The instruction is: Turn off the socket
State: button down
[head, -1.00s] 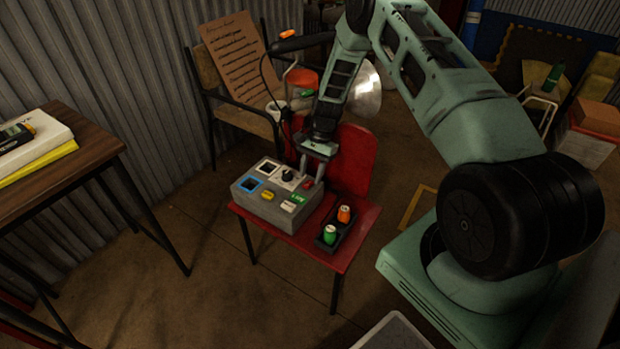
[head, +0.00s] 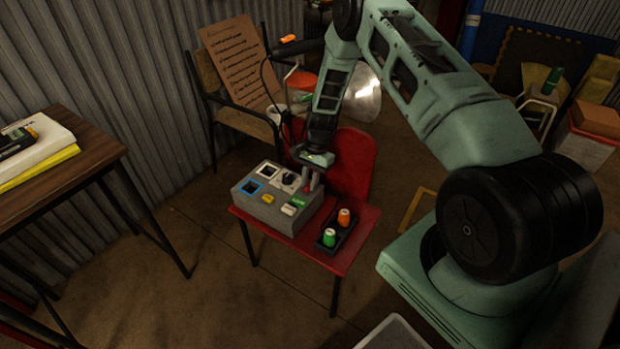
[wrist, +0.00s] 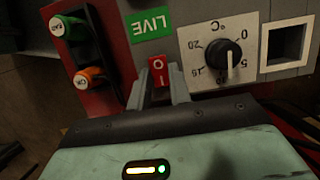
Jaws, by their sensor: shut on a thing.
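A grey control box (head: 262,208) sits on a red chair seat (head: 355,240). My gripper (head: 311,182) is at the box's back right part, pointing down. In the wrist view its fingers (wrist: 158,88) are shut on a small red rocker switch (wrist: 158,70) marked O and I, one finger on each side. The switch sits beside a green LIVE label (wrist: 150,24) and a black dial (wrist: 223,58) on a white temperature scale. In the head view the switch is mostly hidden by the fingers. I cannot tell which side of the rocker is pressed.
A black tray with a green knob-like piece (head: 329,237) and an orange one (head: 344,217) lies right of the box. The red chair back (head: 352,160) stands close behind my gripper. A wooden table (head: 75,165) stands at left. The floor between is clear.

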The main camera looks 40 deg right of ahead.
aim_at(308, 187)
jog(key=shift+s+a+r+h+p, duration=0.1)
jog(key=shift+a+r+h+p, duration=0.15)
jog(key=shift+a+h+p, duration=0.2)
jog(key=shift+f+t+h+p, duration=0.2)
jog(key=shift+t+h+p, duration=0.3)
jog(key=shift+h, duration=0.65)
jog(key=c, duration=1.3)
grip_release()
jog(key=shift+r, duration=0.1)
notch_tip(308, 187, up, 17)
jog(key=shift+r+p, duration=0.1)
jog(key=shift+p, duration=0.8)
